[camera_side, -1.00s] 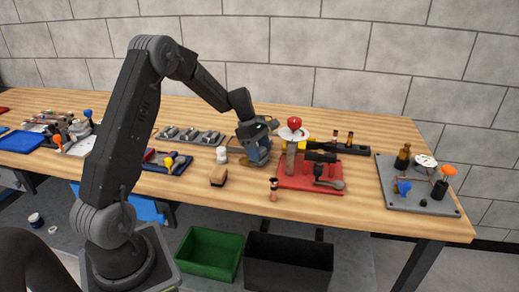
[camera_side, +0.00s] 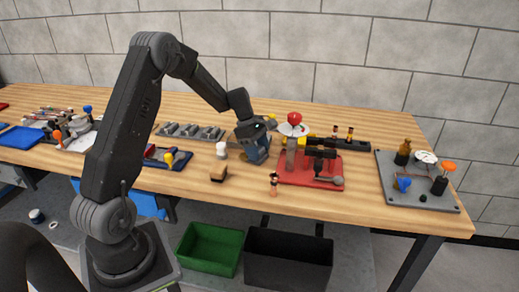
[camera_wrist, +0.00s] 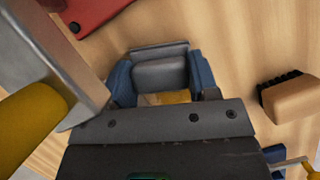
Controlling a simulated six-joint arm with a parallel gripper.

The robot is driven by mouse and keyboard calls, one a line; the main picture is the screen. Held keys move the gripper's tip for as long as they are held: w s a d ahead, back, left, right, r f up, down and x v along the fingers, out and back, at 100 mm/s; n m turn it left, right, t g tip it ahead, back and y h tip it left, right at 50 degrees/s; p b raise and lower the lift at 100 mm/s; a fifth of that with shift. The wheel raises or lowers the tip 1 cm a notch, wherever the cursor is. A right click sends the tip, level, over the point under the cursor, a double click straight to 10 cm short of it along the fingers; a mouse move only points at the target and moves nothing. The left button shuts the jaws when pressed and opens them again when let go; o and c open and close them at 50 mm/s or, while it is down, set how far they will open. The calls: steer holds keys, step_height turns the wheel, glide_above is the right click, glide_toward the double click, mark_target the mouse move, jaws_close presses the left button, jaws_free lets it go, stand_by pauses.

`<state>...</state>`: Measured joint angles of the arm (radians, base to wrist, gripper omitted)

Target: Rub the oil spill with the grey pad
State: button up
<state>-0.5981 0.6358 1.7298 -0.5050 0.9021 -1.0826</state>
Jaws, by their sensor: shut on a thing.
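My gripper (camera_side: 258,158) is low over the middle of the bench, just left of the red plate. In the wrist view its two blue fingers (camera_wrist: 160,82) are shut on the grey pad (camera_wrist: 160,73), one on each side. The pad is at about bench level, but I cannot tell how firmly it touches the wood. A small amber patch, seemingly the oil spill (camera_wrist: 177,97), shows between the fingers beside the pad. The rest of the patch is hidden by the pad and gripper. In the side view the fingers mostly hide the pad.
A wooden brush (camera_side: 218,173) with dark bristles and a white bottle (camera_side: 221,150) stand left of my gripper. The red plate (camera_side: 289,179) with a fixture is close on the right. A small copper piece (camera_side: 273,186) stands near the front edge. Bare wood lies in front of the gripper.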

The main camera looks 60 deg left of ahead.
steer(key=shift+s+a+r, duration=0.1)
steer(key=shift+s+a, duration=2.4)
steer(key=shift+w+d, duration=0.1)
steer(key=shift+w+d, duration=2.55)
steer(key=shift+d+f, duration=0.1)
steer(key=shift+f, duration=0.15)
steer(key=shift+s, duration=0.1)
